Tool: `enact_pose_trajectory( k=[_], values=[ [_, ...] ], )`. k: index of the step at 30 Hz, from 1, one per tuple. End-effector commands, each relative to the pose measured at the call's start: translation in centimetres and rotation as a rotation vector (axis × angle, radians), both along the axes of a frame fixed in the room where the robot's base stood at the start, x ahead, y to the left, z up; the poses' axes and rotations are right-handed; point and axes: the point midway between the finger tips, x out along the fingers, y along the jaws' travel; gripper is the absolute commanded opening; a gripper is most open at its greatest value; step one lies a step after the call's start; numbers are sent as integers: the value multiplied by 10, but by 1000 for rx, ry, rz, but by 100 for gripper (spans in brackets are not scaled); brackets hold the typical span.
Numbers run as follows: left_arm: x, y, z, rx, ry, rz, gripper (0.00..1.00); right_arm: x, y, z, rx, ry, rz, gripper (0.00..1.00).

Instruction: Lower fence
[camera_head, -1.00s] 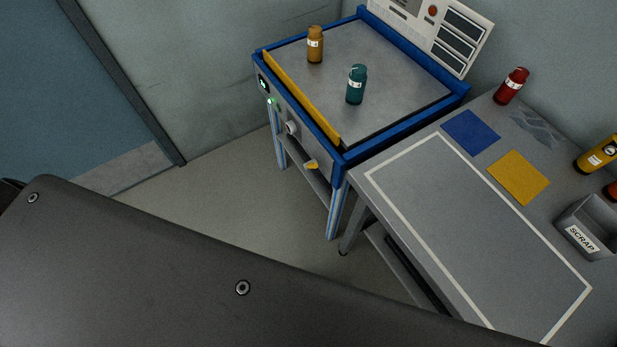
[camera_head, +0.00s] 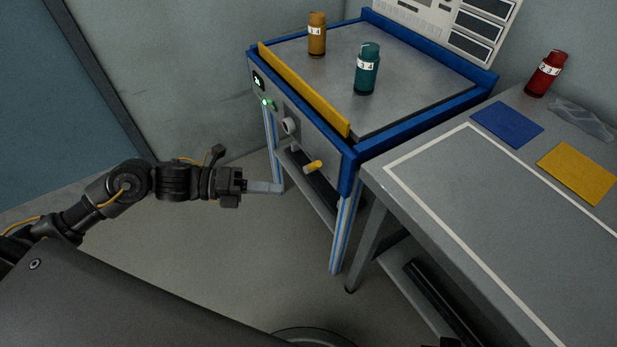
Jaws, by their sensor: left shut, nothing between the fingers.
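The fence is a yellow bar (camera_head: 303,88) that stands raised along the front edge of the blue-framed machine table (camera_head: 425,125). Below it the front panel carries a yellow-tipped lever (camera_head: 313,166), a round grey knob (camera_head: 290,126), a green-lit button (camera_head: 267,103) and a small display (camera_head: 258,80). My left gripper (camera_head: 280,188) is shut and empty. It points right, left of the lever and lower in the picture, apart from it, near the table's front leg. My right gripper is not in view.
An orange bottle (camera_head: 317,35) and a teal bottle (camera_head: 367,69) stand on the machine's plate. A grey bench (camera_head: 470,210) adjoins on the right, with a red bottle (camera_head: 545,74), a blue mat (camera_head: 507,124) and a yellow mat (camera_head: 578,173). Open floor lies before the machine.

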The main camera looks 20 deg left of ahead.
Motion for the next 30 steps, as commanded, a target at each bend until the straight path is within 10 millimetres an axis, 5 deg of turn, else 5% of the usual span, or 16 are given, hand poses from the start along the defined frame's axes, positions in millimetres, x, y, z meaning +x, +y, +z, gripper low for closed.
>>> enact_pose_trajectory(
  k=[11, 24, 30],
  values=[
    [7, -15, -2, -6, 1, 4, 0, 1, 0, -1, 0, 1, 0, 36],
    [39, -94, -19, -6, 2, 3, 0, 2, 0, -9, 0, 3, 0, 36],
    [59, -74, -8, -1, 1, 7, 0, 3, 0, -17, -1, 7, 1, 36]
  ],
)
